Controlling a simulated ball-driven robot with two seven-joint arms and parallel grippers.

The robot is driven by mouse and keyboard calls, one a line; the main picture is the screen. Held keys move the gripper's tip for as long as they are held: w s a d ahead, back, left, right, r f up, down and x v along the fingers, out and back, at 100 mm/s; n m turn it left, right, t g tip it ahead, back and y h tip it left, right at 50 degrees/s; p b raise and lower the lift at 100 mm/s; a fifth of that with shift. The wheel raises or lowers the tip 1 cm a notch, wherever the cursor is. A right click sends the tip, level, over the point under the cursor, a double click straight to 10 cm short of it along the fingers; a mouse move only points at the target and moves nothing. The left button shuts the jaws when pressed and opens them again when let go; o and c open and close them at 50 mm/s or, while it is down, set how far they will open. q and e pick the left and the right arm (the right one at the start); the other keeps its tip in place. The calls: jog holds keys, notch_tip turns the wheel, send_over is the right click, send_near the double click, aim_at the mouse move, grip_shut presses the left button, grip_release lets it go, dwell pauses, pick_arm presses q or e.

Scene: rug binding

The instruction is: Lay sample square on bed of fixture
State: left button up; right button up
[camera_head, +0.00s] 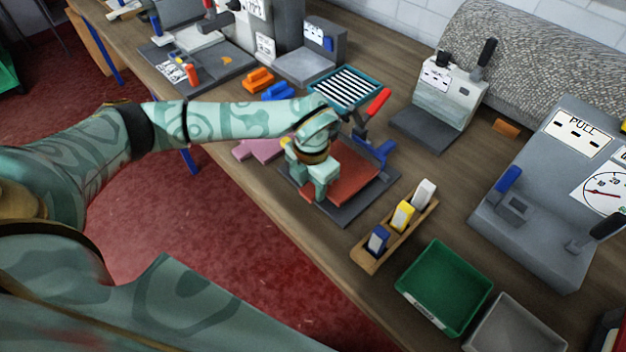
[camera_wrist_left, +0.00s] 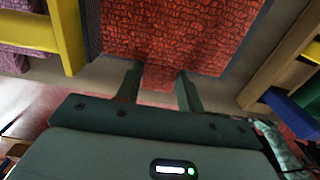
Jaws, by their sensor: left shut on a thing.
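The red sample square (camera_head: 355,178) is over the bed of the fixture, a dark flat plate (camera_head: 343,217) with a red-handled clamp (camera_head: 377,102) and a blue part (camera_head: 375,152) at its back. My left gripper (camera_head: 312,192) is at the square's near left edge. In the left wrist view the fingers (camera_wrist_left: 158,92) are shut on a narrow tab of the red square (camera_wrist_left: 170,35), which looks flat and spreads away from them. A dark grey border shows along its sides. I cannot tell whether the square touches the bed. My right gripper is not in view.
Pink squares (camera_head: 262,148) lie just left of the fixture. A wooden rack (camera_head: 368,262) with blue, yellow and white blocks stands to its right, then a green tray (camera_head: 445,287). A striped tray (camera_head: 347,86) is behind. A grey pull tester (camera_head: 550,190) stands far right.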

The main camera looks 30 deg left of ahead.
pick_arm(q)
jog(key=shift+s+f+b, duration=0.25)
jog(key=shift+f+b, duration=0.1)
jog(key=shift+f, duration=0.6)
dwell(0.3)
jog(key=shift+s+f, duration=0.15)
jog(key=shift+f, duration=0.15)
jog(key=shift+c, duration=1.4)
jog(key=o, duration=1.2)
jog(key=shift+o, duration=0.6)
jog(key=shift+r, duration=0.3)
jog(key=shift+o, duration=0.2)
notch_tip(320, 180, up, 17)
jog(key=p, duration=0.2)
jog(key=shift+w+f+p, duration=0.15)
jog(key=shift+w+p, duration=0.05)
jog(key=shift+p, duration=0.1)
